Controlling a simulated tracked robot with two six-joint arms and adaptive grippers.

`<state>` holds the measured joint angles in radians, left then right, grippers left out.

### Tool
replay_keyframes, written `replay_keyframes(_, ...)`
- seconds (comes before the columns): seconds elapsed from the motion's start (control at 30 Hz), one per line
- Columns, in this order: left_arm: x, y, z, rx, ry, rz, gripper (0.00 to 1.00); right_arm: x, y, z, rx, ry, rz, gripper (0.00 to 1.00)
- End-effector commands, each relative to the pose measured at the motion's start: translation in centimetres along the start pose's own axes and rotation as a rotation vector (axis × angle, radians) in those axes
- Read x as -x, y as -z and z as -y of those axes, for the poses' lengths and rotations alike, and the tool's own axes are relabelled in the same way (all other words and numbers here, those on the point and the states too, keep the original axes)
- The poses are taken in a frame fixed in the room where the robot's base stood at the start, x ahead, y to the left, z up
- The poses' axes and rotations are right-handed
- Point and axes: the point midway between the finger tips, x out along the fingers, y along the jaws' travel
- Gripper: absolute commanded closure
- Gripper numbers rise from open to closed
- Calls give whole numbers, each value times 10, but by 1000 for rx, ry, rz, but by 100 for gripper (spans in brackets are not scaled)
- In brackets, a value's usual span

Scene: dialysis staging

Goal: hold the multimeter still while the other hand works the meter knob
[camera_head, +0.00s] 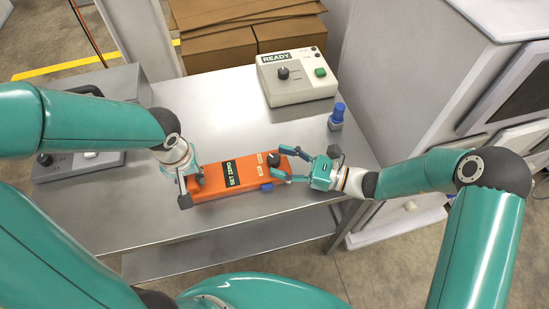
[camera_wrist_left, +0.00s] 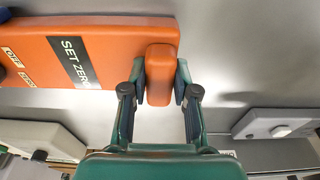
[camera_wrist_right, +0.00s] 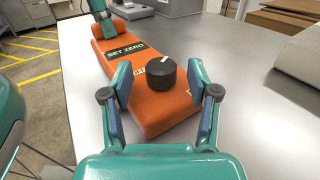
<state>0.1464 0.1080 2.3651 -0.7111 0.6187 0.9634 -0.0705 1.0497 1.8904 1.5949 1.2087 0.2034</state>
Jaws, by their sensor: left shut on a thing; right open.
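The orange multimeter (camera_head: 217,190) lies flat on the metal table, with a black "SET ZERO" label on its face. My left gripper (camera_wrist_left: 160,82) is shut on the orange grip block (camera_wrist_left: 161,60) at the multimeter's left end, one finger on each side. The black round meter knob (camera_wrist_right: 162,73), with a white pointer mark, stands near the multimeter's right end. My right gripper (camera_wrist_right: 160,85) is open, its fingers on either side of the knob with visible gaps. In the head view my right gripper (camera_head: 280,164) partly covers that end.
A pale box (camera_head: 298,86) with a "READY" label, a black knob and a green button stands at the back. A blue-topped object (camera_head: 337,116) stands at the right edge. A grey device (camera_head: 75,168) sits at the left. The table between is clear.

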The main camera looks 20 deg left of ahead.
Motion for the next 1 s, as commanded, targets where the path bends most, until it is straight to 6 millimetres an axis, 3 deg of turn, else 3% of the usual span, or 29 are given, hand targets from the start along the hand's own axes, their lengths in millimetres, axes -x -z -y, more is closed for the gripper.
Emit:
replay_keyframes(0.2,-2,-2,1,-1,3,7,100,46,1,1,-1,6,0,40)
replay_keyframes(0.43,-2,-2,1,-2,3,6,100,84,1,0,-1,3,0,40)
replay_keyframes(0.6,-2,-2,1,-2,3,7,100,95,1,-1,-1,1,1,40)
replay_keyframes(0.97,-2,-2,1,-2,3,6,100,96,1,-1,0,0,1,40)
replay_keyframes(1.0,-2,-2,1,-2,3,6,68,96,1,-1,0,0,1,40)
